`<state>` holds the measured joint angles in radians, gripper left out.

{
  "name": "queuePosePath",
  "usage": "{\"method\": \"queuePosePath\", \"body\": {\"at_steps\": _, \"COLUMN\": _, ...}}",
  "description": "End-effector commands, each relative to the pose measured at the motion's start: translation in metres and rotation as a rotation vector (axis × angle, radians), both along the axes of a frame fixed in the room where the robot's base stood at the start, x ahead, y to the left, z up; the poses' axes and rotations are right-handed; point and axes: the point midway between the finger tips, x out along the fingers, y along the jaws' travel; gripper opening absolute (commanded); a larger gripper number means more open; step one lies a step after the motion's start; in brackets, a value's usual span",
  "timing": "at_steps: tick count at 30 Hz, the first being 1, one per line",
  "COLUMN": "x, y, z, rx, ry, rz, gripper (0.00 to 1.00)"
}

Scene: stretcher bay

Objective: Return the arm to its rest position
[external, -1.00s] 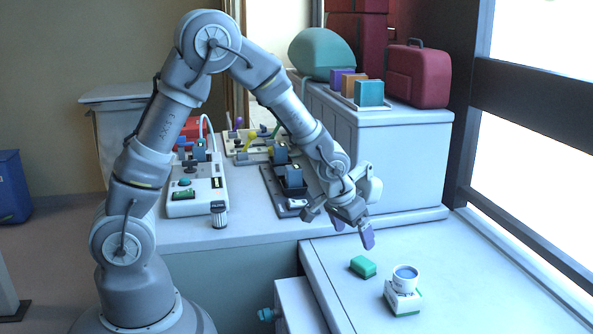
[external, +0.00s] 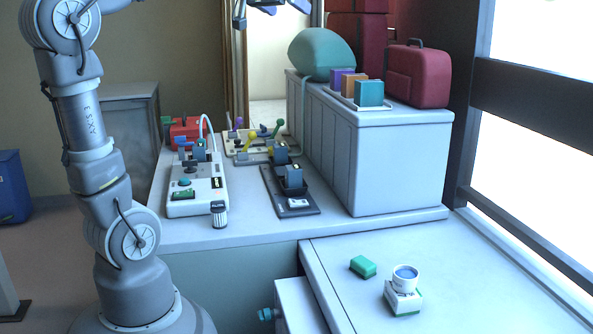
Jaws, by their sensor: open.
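My arm stands upright at the left of the external view, its upper part cut off by the top edge. My gripper (external: 272,8) shows only in part at the top, to the right of the arm. Its purple-grey fingers are apart, and I see nothing between them. It is high above the counter, clear of everything on it.
On the lower right surface are a green block (external: 362,266) and a white cup (external: 405,278) on a small box (external: 402,298). The counter holds a white device (external: 197,190), a dark tray (external: 304,207) and a lever board (external: 235,150). A red case (external: 417,78) stands on the cabinet.

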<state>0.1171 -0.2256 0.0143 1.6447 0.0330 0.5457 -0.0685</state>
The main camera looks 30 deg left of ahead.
Motion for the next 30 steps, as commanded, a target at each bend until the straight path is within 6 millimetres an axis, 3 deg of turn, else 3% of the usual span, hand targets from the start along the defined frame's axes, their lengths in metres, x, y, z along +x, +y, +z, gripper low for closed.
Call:
{"method": "queuePosePath", "body": {"at_steps": 1, "x": -0.017, "y": 0.016, "z": 0.032, "rx": 0.005, "ry": -0.057, "rz": 0.026, "gripper": 0.95}}
{"method": "queuePosePath", "body": {"at_steps": 3, "x": -0.037, "y": 0.031, "z": 0.062, "rx": 0.015, "ry": -0.111, "rz": 0.052, "gripper": 0.95}}
{"method": "queuePosePath", "body": {"at_steps": 7, "x": -0.057, "y": 0.043, "z": 0.090, "rx": 0.026, "ry": -0.161, "rz": 0.073, "gripper": 0.95}}
{"method": "queuePosePath", "body": {"at_steps": 15, "x": -0.060, "y": 0.044, "z": 0.093, "rx": 0.029, "ry": -0.167, "rz": 0.075, "gripper": 0.95}}
{"method": "queuePosePath", "body": {"at_steps": 20, "x": -0.060, "y": 0.044, "z": 0.077, "rx": 0.028, "ry": -0.166, "rz": 0.075, "gripper": 0.95}}
{"method": "queuePosePath", "body": {"at_steps": 30, "x": -0.060, "y": 0.044, "z": 0.079, "rx": 0.028, "ry": -0.166, "rz": 0.075, "gripper": 0.95}}
